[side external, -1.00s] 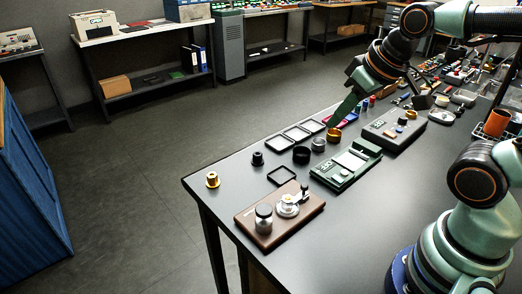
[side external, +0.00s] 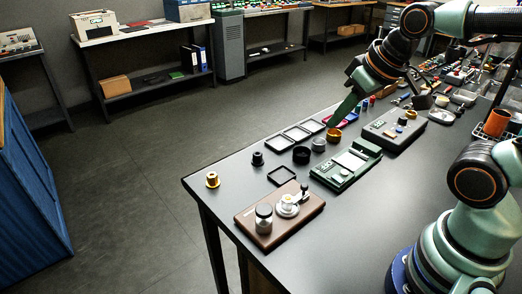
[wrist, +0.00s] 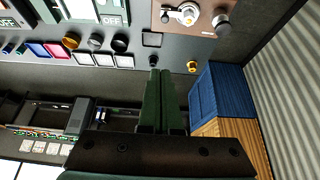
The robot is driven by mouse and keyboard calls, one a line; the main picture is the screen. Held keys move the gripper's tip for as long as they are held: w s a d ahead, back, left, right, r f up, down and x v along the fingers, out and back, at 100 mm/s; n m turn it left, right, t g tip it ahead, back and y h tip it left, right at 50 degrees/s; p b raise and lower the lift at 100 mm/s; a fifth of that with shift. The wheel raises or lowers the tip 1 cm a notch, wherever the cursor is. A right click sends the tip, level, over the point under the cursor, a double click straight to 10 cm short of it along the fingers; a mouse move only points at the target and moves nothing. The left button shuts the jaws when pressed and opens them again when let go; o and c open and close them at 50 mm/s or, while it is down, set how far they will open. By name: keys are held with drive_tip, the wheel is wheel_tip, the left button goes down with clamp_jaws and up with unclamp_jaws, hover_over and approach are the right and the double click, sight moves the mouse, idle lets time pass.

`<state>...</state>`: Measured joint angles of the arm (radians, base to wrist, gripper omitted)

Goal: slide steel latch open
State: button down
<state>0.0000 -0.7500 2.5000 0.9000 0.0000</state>
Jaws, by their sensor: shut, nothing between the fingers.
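A brown board (side external: 262,234) lies near the table's front left corner, with a silver cylinder (side external: 264,218) and a round steel fitting with a small lever (side external: 289,205) on it. The fitting also shows at the top of the wrist view (wrist: 187,13). I cannot tell for sure whether this lever is the steel latch. A green device (side external: 346,167) with a pale panel lies behind the board. My gripper (side external: 335,122) is shut and empty, above the table's far left edge, well apart from the board. Its green fingers are together in the wrist view (wrist: 160,72).
A gold part (side external: 212,180), a black knob (side external: 257,159) and a black square frame (side external: 281,176) stand near the left edge. Several trays, rings and a second dark device (side external: 394,130) lie further back. Bare table lies right of the board.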

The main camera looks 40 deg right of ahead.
drive_tip(key=c, duration=0.8)
unclamp_jaws()
drive_tip(key=shift+w, duration=0.1)
drive_tip(key=shift+o, duration=0.3)
drive_tip(key=shift+w+f+m, duration=0.15)
drive_tip(key=shift+f+m, duration=0.05)
drive_tip(key=shift+m, duration=0.2)
drive_tip(key=m+g, duration=0.6)
drive_tip(key=m, duration=0.2)
hover_over(305, 185)
wheel_tip(305, 185, down, 7)
wheel_tip(305, 185, down, 12)
drive_tip(key=shift+f, duration=0.2)
clamp_jaws()
